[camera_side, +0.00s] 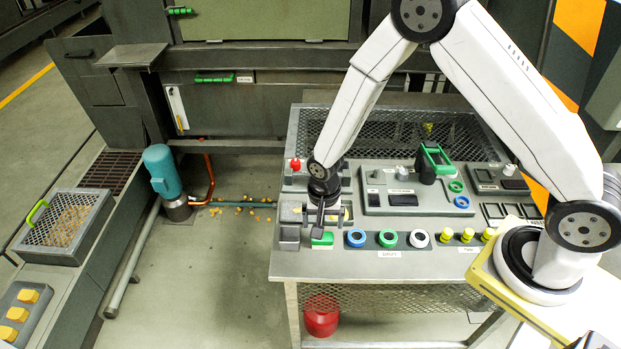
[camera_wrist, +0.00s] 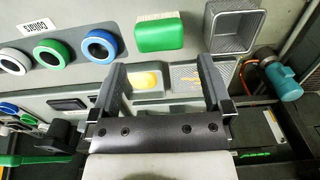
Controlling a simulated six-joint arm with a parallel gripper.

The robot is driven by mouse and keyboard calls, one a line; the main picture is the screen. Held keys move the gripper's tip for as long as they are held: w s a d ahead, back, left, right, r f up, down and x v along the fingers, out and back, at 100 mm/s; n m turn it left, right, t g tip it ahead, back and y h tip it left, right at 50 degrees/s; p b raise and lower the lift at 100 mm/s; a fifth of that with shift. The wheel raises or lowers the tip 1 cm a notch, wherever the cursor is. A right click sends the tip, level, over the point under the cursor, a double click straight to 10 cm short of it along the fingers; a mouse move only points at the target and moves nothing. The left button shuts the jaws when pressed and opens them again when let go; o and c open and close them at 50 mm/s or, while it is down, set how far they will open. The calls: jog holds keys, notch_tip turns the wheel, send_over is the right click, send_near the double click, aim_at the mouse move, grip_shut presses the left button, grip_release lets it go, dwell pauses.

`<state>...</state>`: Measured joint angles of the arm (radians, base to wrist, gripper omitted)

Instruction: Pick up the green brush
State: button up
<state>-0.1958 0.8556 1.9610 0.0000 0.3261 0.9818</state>
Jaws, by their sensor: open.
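The green brush (camera_side: 322,239) lies on the grey bench top near its front left corner. In the wrist view the green brush (camera_wrist: 160,36) shows its green back, with a pale bristle edge along the top. My gripper (camera_side: 322,218) is just behind and above the brush in the side view, pointing down. In the wrist view my gripper (camera_wrist: 162,70) has its two fingers wide apart with nothing between them. The brush lies beyond the fingertips, apart from them.
A square metal cup (camera_wrist: 234,30) stands beside the brush. Blue, green and white rings (camera_side: 388,238) line the panel to the right. A tray with yellow bits (camera_wrist: 148,80) and a red knob (camera_side: 295,164) lie close behind. Open floor is left of the bench.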

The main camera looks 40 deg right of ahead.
jog(key=shift+f, duration=0.65)
jog(key=shift+s+f, duration=0.1)
jog(key=shift+f, duration=2.5)
jog(key=c, duration=1.1)
jog(key=shift+r, duration=0.15)
